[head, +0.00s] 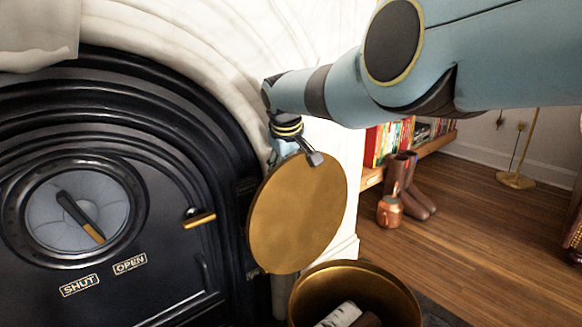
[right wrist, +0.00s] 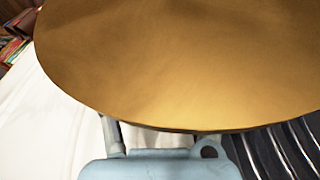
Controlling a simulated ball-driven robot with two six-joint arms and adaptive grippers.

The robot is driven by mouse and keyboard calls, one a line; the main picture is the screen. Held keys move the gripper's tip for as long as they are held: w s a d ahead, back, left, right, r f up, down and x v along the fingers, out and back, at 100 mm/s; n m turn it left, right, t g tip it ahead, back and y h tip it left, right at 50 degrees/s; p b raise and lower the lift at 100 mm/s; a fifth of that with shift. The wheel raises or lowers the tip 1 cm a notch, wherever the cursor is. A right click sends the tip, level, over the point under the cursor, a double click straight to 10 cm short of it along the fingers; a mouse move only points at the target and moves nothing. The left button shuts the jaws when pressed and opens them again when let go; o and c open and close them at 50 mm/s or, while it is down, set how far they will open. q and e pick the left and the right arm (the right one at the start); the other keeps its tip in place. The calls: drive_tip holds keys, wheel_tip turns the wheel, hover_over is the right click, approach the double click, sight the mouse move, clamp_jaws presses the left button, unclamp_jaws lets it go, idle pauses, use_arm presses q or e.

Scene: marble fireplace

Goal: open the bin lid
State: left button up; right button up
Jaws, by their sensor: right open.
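The bin lid (head: 298,215) is a round, gold, brass-like disc. It stands raised and steeply tilted at the left side of the bin. The round gold bin (head: 400,290) is open at the bottom of the head view, with pale and dark log-like pieces (head: 345,315) inside. My right gripper (head: 300,155) is open at the lid's upper edge, mostly hidden behind it; one finger shows over the edge. I cannot tell whether it touches. In the right wrist view the lid (right wrist: 190,65) fills the top, in front of the gripper's fingers. My left gripper is not in view.
A black stove door (head: 170,255) with a dial and a brass knob (head: 199,219) stands close left of the lid, under a white marble arch (head: 190,40). Brown boots (head: 402,185), a copper pot (head: 390,211) and a bookshelf stand behind. Wooden floor (head: 470,240) is clear at right.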

drive_tip(key=shift+r, duration=0.25)
wheel_tip(320, 180, up, 10)
drive_tip(key=shift+s+f, duration=0.1)
drive_tip(key=shift+f, duration=0.1)
idle(0.4)
